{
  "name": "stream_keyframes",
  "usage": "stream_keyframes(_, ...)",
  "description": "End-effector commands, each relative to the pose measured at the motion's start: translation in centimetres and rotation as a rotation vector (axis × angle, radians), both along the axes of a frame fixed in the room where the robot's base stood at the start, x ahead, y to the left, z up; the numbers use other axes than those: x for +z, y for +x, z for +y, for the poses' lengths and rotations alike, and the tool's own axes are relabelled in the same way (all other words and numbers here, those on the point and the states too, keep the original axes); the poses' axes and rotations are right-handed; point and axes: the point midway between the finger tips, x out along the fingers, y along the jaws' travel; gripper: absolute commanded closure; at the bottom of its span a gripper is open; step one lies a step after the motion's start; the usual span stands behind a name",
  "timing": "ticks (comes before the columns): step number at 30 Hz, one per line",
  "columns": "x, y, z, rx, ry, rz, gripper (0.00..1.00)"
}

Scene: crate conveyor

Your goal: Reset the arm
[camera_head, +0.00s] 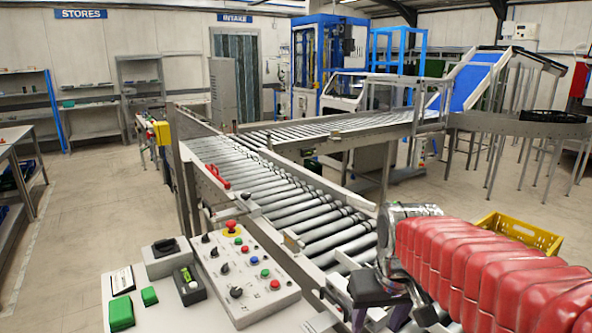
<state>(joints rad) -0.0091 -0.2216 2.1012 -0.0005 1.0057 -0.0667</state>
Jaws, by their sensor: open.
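My arm, in a red ribbed sleeve, reaches in from the lower right of the head view. My gripper (388,298) is at its end, low in the picture, in front of the near end of the roller conveyor (300,215). It is open, and I see nothing held in it. Its lower part is cut off by the frame edge, so its exact pose is hard to tell.
A control panel (240,262) with knobs and coloured buttons stands left of my gripper. A yellow crate (520,234) is behind my arm at the right. A blue inclined conveyor (475,80) stands farther back. Open floor (100,200) lies at the left.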

Motion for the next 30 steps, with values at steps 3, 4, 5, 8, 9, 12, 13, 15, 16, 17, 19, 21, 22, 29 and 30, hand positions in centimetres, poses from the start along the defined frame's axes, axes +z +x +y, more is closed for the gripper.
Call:
stream_keyframes(3, -0.4, -2.2, -0.1, -0.023, 0.006, -0.024, 0.49)
stream_keyframes(4, -0.5, -2.6, -0.1, -0.029, 0.008, -0.031, 0.49)
stream_keyframes(5, -0.6, -3.1, -0.1, -0.034, 0.010, -0.037, 0.49)
stream_keyframes(8, -1.0, -4.8, -0.1, -0.050, 0.014, -0.056, 0.49)
stream_keyframes(9, -1.1, -5.4, -0.1, -0.054, 0.016, -0.064, 0.49)
stream_keyframes(12, -1.6, -7.0, -0.2, -0.064, 0.019, -0.082, 0.49)
stream_keyframes(13, -1.7, -7.5, -0.2, -0.066, 0.020, -0.088, 0.49)
stream_keyframes(15, -1.9, -8.5, -0.2, -0.070, 0.021, -0.102, 0.49)
stream_keyframes(16, -2.1, -9.0, -0.2, -0.071, 0.022, -0.107, 0.49)
stream_keyframes(17, -2.1, -9.4, -0.2, -0.071, 0.022, -0.114, 0.49)
stream_keyframes(19, -2.3, -10.4, -0.2, -0.071, 0.022, -0.126, 0.49)
stream_keyframes(21, -2.5, -11.3, -0.2, -0.071, 0.023, -0.138, 0.49)
stream_keyframes(22, -2.5, -11.7, -0.2, -0.071, 0.023, -0.145, 0.49)
stream_keyframes(29, -1.1, -13.1, -0.4, -0.071, 0.025, -0.214, 0.49)
stream_keyframes(30, -0.8, -13.1, -0.4, -0.071, 0.026, -0.224, 0.49)
